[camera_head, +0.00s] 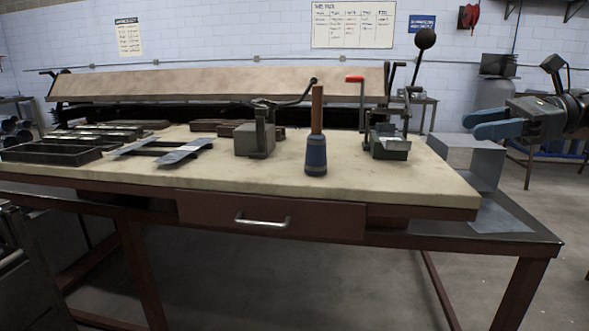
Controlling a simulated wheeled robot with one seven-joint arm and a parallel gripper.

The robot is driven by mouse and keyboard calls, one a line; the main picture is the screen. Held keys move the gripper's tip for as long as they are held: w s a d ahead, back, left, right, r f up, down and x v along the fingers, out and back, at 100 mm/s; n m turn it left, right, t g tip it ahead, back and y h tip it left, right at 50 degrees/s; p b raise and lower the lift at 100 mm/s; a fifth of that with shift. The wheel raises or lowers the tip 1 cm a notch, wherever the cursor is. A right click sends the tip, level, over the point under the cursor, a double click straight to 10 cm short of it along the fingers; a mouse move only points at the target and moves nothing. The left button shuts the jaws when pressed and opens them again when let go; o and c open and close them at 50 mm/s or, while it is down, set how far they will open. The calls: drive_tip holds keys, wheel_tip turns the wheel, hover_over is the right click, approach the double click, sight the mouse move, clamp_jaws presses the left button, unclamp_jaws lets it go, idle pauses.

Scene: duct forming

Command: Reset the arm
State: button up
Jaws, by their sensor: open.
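My gripper (472,124) is at the right of the head view, raised beside the right end of the workbench. Its two blue fingers point left and stand apart, with nothing between them. The arm behind it runs out of the picture at the right edge. The workbench (400,188) has a pale top and a drawer (275,217) with a metal handle. My gripper touches nothing that I can see.
On the bench stand a mallet (316,155) with its handle up, a grey hand tool (254,138), a green-based machine with a red-handled crank (390,148), metal strips (184,153) and black trays (50,150). A grey box-like piece (478,160) is below my gripper.

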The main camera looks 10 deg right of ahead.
drive_tip(key=s+a+f+m+t+y, duration=0.4)
drive_tip(key=a+f+m+y, duration=0.15)
drive_tip(key=a, duration=0.45)
drive_tip(key=s+a+f+m+t+y, duration=0.35)
drive_tip(key=a+m, duration=0.35)
drive_tip(key=a, duration=0.3)
drive_tip(key=s+a+f+m+t+h, duration=0.1)
drive_tip(key=s+f+m+t+h, duration=0.3)
drive_tip(key=s+f+m+h, duration=0.5)
drive_tip(key=s+a+f+m+t+h, duration=0.1)
drive_tip(key=s+f+m+t+h, duration=0.15)
drive_tip(key=s+m+h, duration=0.8)
drive_tip(key=s+a+f+m+t+h, duration=0.1)
drive_tip(key=s+f+m+t+h, duration=0.35)
drive_tip(key=m, duration=1.05)
drive_tip(key=s+d+f+m+g, duration=0.2)
drive_tip(key=s+g, duration=0.2)
drive_tip(key=s, duration=0.5)
drive_tip(key=s+d+f+m+g, duration=0.2)
drive_tip(key=s+f+m+g, duration=0.1)
drive_tip(key=s, duration=0.6)
drive_tip(key=shift+s+d+g, duration=0.3)
drive_tip(key=shift+g, duration=0.55)
drive_tip(key=shift+r, duration=0.1)
drive_tip(key=shift+c, duration=0.4)
drive_tip(key=shift+d, duration=0.15)
